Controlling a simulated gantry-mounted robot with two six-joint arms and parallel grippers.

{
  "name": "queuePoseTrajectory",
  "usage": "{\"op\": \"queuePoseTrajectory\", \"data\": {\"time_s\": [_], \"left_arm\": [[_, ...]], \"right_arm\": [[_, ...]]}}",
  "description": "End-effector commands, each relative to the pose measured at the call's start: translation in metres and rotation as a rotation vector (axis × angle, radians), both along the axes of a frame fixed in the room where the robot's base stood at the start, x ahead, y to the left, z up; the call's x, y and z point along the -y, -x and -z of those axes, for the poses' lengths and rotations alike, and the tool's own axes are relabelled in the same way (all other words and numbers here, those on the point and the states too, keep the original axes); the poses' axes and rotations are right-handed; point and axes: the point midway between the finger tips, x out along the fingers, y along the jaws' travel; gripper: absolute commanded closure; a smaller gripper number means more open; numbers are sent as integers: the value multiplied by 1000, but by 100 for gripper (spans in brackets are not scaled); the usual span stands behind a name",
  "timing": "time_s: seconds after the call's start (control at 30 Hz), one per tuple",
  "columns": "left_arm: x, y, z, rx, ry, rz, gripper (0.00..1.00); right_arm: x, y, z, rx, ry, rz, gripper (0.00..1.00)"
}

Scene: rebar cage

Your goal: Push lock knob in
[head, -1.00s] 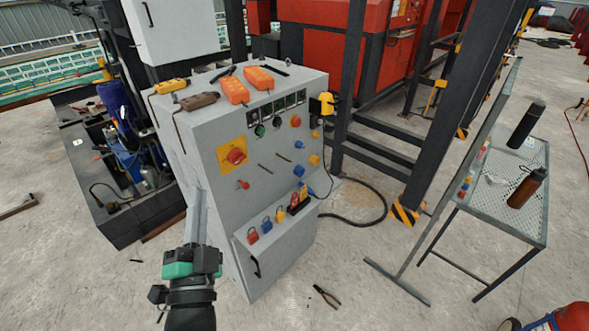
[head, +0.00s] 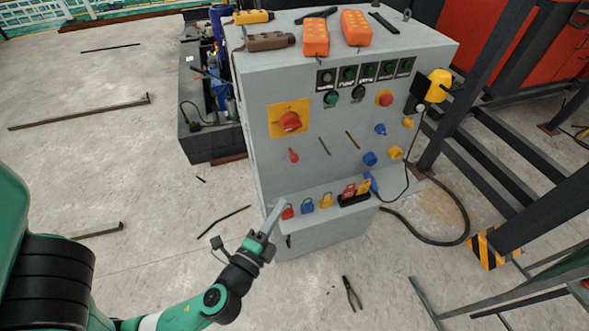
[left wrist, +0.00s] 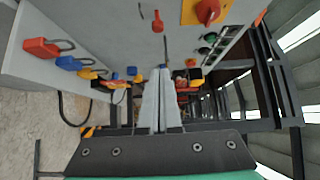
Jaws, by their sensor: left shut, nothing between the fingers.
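A grey control cabinet (head: 330,180) stands in the middle of the head view. Its front has a small red knob (head: 293,155) below a red rotary switch on a yellow plate (head: 290,119). Blue knobs (head: 380,129) and yellow knobs (head: 396,152) sit to the right. I cannot tell which is the lock knob. My left gripper (head: 277,207) is shut and empty, its fingertips in front of the cabinet, below the red knob. In the left wrist view the shut fingers (left wrist: 161,75) point toward the panel, with the red knob (left wrist: 157,20) beyond the tips, apart from them.
Red, blue and yellow padlocks (head: 326,200) line the ledge beside my left gripper. Orange remotes (head: 315,36) lie on the cabinet top. A yellow device (head: 438,86) with a black cable hangs at the right side. Pliers (head: 351,293) lie on the floor.

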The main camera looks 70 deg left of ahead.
Motion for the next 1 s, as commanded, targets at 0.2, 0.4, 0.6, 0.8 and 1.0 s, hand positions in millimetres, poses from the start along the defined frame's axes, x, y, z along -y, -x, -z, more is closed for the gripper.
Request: {"op": "queuePoseTrajectory", "data": {"time_s": [0.2, 0.4, 0.6, 0.8, 1.0], "left_arm": [[-8, -9, -1, 0, 1, -5, 100], [-34, -37, -3, 3, 1, -7, 100], [-62, -70, -3, 4, 0, -4, 100], [-94, -77, -3, 1, 2, -5, 100], [-106, -78, -1, 1, 1, -1, 100]], "right_arm": [[0, 0, -3, 0, 0, 0, 50], [0, 0, -9, 0, 0, 0, 50], [0, 0, -14, 0, 0, 0, 50], [0, 0, -25, 0, 0, 0, 50], [0, 0, -28, 0, 0, 0, 50]]}}
